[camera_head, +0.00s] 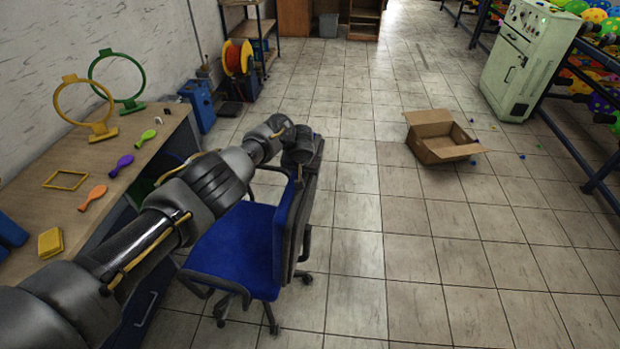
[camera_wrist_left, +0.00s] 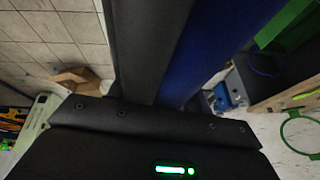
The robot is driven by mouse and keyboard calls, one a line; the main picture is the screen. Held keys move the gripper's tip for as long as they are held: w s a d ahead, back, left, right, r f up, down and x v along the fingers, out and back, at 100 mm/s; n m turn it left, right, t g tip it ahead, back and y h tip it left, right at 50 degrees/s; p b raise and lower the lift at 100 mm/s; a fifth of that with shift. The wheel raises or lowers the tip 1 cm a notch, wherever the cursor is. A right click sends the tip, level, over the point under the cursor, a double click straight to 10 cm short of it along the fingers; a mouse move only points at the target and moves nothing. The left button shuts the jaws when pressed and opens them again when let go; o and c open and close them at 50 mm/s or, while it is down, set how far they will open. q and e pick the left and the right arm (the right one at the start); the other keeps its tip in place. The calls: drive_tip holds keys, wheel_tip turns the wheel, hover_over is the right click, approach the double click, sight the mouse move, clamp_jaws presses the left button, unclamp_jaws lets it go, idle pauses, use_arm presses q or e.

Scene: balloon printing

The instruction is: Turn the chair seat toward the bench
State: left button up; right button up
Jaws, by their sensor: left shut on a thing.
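The blue office chair has a blue seat (camera_head: 232,248) and a backrest (camera_head: 292,225) with a blue front and dark back. The backrest stands on the right side and the seat extends left, toward the bench (camera_head: 120,150). Part of the seat's left edge is close to the bench front. My left gripper (camera_head: 303,163) is shut on the top of the backrest; my arm crosses over the bench. In the left wrist view, the dark and blue backrest (camera_wrist_left: 165,50) runs up from the gripper. My right gripper is not in view.
An open cardboard box (camera_head: 440,140) lies on the floor at right, near a pale machine cabinet (camera_head: 525,60).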

use_arm(q)
drive_tip(key=shift+w+d+r, duration=0.1)
drive_tip(key=shift+w, duration=0.1)
drive_tip(key=o, duration=1.1)
drive_tip(key=shift+o, duration=1.4)
drive_tip(key=p+v, duration=0.3)
drive_tip(key=v, duration=0.7)
drive_tip(key=shift+s+r, duration=0.2)
drive_tip(key=shift+r, duration=0.1)
